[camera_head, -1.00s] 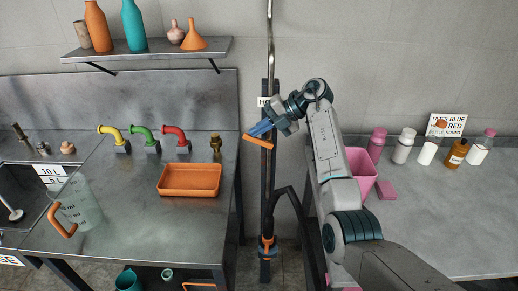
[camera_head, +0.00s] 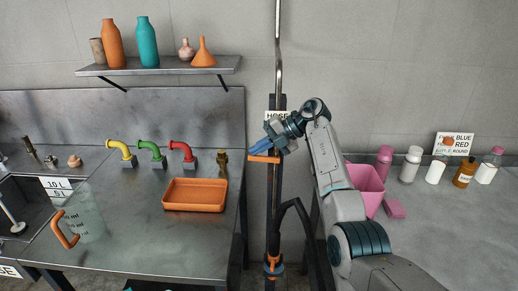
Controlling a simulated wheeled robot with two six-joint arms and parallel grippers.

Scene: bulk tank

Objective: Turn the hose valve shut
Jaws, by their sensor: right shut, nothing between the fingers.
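The hose valve has an orange lever (camera_head: 263,159) on a dark upright post (camera_head: 275,200) between the two counters. A white sign reading HOSE (camera_head: 277,116) is on the post behind my arm. The lever lies roughly level, pointing left from the post. My right gripper (camera_head: 260,147) is shut and empty, its blue fingers just above the lever; I cannot tell whether they touch it. A metal pipe (camera_head: 278,45) rises above the post, and a black hose (camera_head: 299,212) loops beside it. My left gripper is not in view.
The left steel counter carries an orange tray (camera_head: 195,195), a clear jug (camera_head: 85,222) and yellow, green and red taps (camera_head: 183,152). The right counter (camera_head: 440,225) holds a pink bin (camera_head: 368,187) and several bottles (camera_head: 411,165). A shelf (camera_head: 160,67) hangs at upper left.

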